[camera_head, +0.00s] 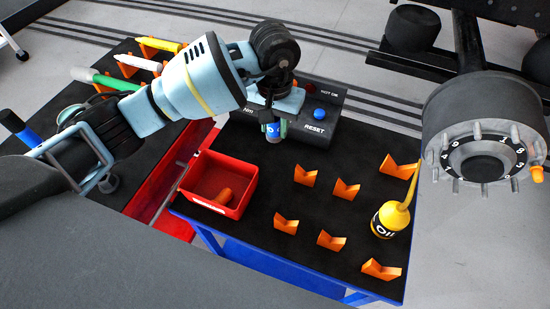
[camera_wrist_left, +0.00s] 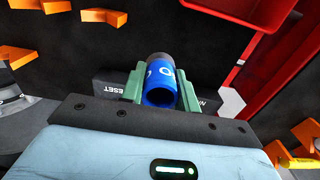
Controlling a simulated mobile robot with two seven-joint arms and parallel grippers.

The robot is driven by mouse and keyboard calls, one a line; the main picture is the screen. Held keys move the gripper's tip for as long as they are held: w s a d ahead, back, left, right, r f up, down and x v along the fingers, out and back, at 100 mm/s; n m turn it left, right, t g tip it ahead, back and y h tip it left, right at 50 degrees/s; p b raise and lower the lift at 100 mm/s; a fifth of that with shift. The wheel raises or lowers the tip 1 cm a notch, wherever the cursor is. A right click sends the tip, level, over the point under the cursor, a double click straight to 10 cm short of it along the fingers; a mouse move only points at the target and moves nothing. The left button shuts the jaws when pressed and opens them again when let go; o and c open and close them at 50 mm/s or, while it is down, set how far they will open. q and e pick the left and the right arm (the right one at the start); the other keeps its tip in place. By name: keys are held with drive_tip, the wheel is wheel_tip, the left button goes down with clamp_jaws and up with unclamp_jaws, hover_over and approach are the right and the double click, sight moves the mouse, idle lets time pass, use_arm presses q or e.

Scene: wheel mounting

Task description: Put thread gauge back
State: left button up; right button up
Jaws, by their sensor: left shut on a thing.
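The thread gauge (camera_head: 272,131) is a short blue cylinder with white marking. In the left wrist view the thread gauge (camera_wrist_left: 161,88) shows a grey end and an open blue end. My left gripper (camera_head: 273,118) is shut on it, with the green fingers on either side in the wrist view. It hangs beside the black box with the RESET button, over the black table top (camera_head: 256,232); its exact height is hard to tell. Several orange V-shaped holders (camera_head: 305,174) stand empty to the right. My right gripper is not in view.
A red bin (camera_head: 219,185) with an orange piece inside stands left of the holders. A yellow oil can (camera_head: 391,219) stands at the right. The black box (camera_head: 322,111) is behind. A wheel hub (camera_head: 484,130) overhangs at right. Coloured tools lie on the left table.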

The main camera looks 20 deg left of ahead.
use_arm(q)
drive_tip(key=shift+f, duration=4.9)
drive_tip(key=shift+f, duration=0.1)
drive_tip(key=o, duration=1.1)
wheel_tip(320, 180, up, 12)
drive_tip(key=shift+r, duration=0.1)
